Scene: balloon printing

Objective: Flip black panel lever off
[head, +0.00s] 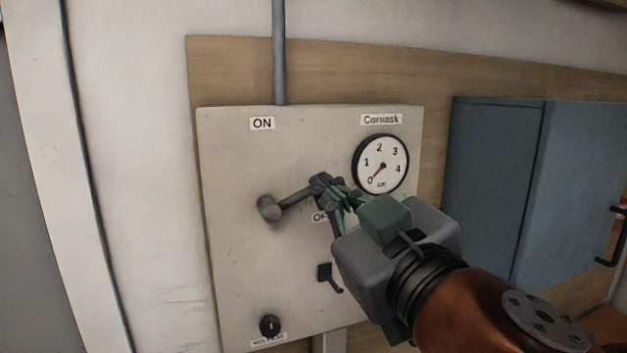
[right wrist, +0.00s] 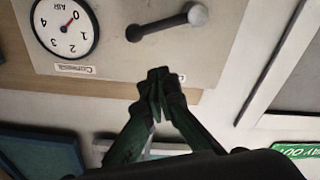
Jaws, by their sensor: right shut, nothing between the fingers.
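A grey panel (head: 235,275) on the wall carries a dark lever (head: 293,198) with a round grey hub at its left end. The lever points right and slightly up, its end just above the partly hidden OFF label (head: 319,217); the ON label (head: 262,124) is above the hub. In the right wrist view the lever (right wrist: 165,24) shows whole, with its black end apart from the fingertips in the picture. My right gripper (head: 326,187) is shut and empty, its fingertips overlapping the lever's end in the head view; contact is unclear. It also shows in the right wrist view (right wrist: 156,80). My left gripper is out of view.
A round gauge (head: 381,164) sits right of the lever, its red needle near 0. A small black switch (head: 325,272) and a black knob (head: 270,326) are lower on the panel. A blue-grey cabinet (head: 490,190) stands to the right. A conduit (head: 279,60) runs up from the panel.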

